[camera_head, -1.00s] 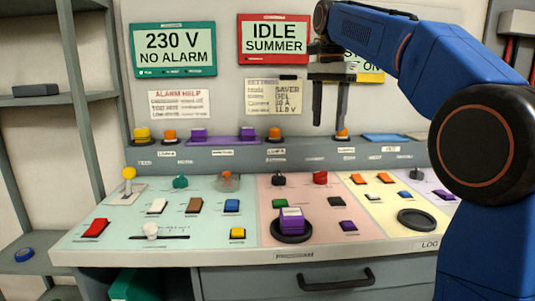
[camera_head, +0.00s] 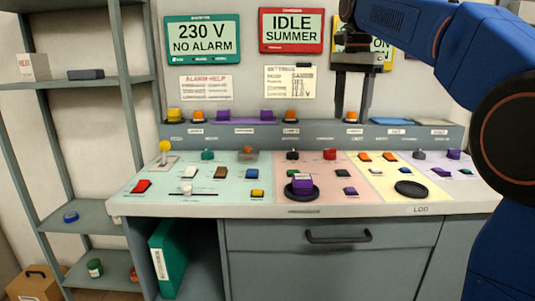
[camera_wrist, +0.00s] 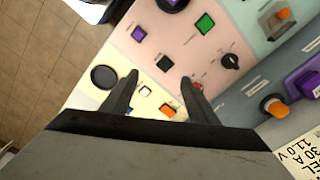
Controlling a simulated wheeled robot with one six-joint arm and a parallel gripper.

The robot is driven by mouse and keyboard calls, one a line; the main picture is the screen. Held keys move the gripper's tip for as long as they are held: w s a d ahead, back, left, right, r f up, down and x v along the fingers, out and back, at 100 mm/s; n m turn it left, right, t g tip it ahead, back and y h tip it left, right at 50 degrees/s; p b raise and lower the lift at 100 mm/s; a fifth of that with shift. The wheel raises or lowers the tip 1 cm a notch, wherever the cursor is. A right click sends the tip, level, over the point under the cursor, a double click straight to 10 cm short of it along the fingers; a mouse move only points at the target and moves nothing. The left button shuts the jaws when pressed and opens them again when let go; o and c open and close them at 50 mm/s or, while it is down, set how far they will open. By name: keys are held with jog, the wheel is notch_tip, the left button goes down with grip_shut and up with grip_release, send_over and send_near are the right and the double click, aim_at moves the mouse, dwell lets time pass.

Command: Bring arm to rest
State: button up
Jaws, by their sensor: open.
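My gripper (camera_head: 353,100) is raised in front of the back wall, in front of the partly hidden yellow-framed display (camera_head: 382,57). Its two fingers point down and stand apart with nothing between them. My blue arm reaches in from the right. In the wrist view my gripper (camera_wrist: 158,82) shows open over the control console (camera_wrist: 133,47), clear of its buttons. In the head view the console (camera_head: 240,208) spreads below, with green, pink and yellow panels.
An empty black pad (camera_head: 410,188) lies on the yellow panel. A ledge (camera_head: 330,133) with several coloured knobs runs behind. Grey shelves (camera_head: 80,83) stand left; a green binder (camera_head: 169,258) stands below the console.

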jog(key=s+d+f+n+t, duration=0.2)
jog(key=s+f+n, duration=0.3)
jog(key=s+f, duration=1.1)
jog(key=s+d+f+n+t, duration=0.2)
jog(key=s+d+f+n, duration=0.2)
jog(key=s+f, duration=1.2)
notch_tip(320, 180, down, 2)
jog(key=shift+s+d+f+n+t, duration=0.3)
jog(key=shift+d+n, duration=0.1)
jog(key=shift+n, duration=0.6)
jog(key=shift+r, duration=0.1)
jog(key=shift+c, duration=0.2)
